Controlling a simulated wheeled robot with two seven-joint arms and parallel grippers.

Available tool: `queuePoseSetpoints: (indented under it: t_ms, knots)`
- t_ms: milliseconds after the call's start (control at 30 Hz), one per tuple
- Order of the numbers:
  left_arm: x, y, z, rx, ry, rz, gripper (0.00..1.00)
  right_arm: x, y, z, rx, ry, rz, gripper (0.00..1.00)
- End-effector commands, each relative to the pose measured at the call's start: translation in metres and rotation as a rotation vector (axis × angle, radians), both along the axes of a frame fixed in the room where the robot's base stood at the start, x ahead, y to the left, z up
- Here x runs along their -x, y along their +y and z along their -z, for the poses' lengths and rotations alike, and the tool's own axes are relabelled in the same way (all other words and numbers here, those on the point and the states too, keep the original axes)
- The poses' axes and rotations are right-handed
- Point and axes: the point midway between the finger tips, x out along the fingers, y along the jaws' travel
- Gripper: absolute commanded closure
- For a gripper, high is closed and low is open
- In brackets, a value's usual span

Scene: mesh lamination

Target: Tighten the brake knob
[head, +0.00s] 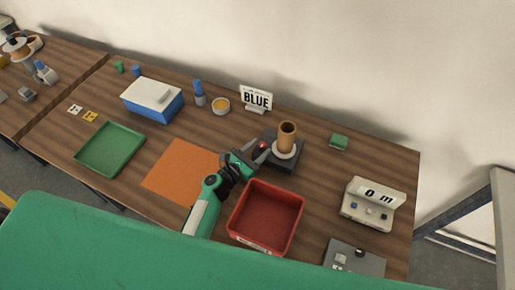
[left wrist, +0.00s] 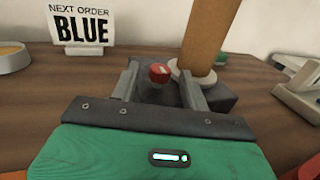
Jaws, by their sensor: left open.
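The brake knob (left wrist: 160,73) is small and red, with a pale mark on its face. It sits on the side of a dark base (head: 286,166) that carries a brown upright roll (head: 287,138) on a pale disc. In the head view the knob (head: 263,145) shows just beyond my left gripper (head: 255,152). In the left wrist view the open fingers of my left gripper (left wrist: 160,82) stand on either side of the knob. I cannot tell whether they touch it. My right gripper is not in view.
A red bin (head: 298,219) stands just in front of the base, and an orange mat (head: 170,172) lies left of it. A sign reading BLUE (head: 257,98) stands behind. A green tray (head: 111,148), a blue box (head: 165,104) and a scale-like device (head: 371,212) are farther off.

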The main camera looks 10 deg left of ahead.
Motion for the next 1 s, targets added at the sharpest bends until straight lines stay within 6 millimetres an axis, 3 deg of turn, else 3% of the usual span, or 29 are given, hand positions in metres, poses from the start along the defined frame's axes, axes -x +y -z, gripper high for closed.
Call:
queuePoseSetpoints:
  t_ms: [200, 433, 767, 1000]
  knots:
    - [0.000, 0.000, 0.000, 0.000, 0.000, 0.000, 0.56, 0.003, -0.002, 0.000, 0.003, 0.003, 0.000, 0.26]
    - [0.000, 0.000, 0.000, 0.000, 0.001, 0.000, 0.99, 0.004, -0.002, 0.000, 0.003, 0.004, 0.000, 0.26]
    - [-0.001, 0.002, 0.002, -0.004, 0.000, 0.044, 0.99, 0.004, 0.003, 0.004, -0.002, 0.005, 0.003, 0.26]
    - [-0.003, 0.006, 0.004, -0.007, 0.000, 0.187, 0.99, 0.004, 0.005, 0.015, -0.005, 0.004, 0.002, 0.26]
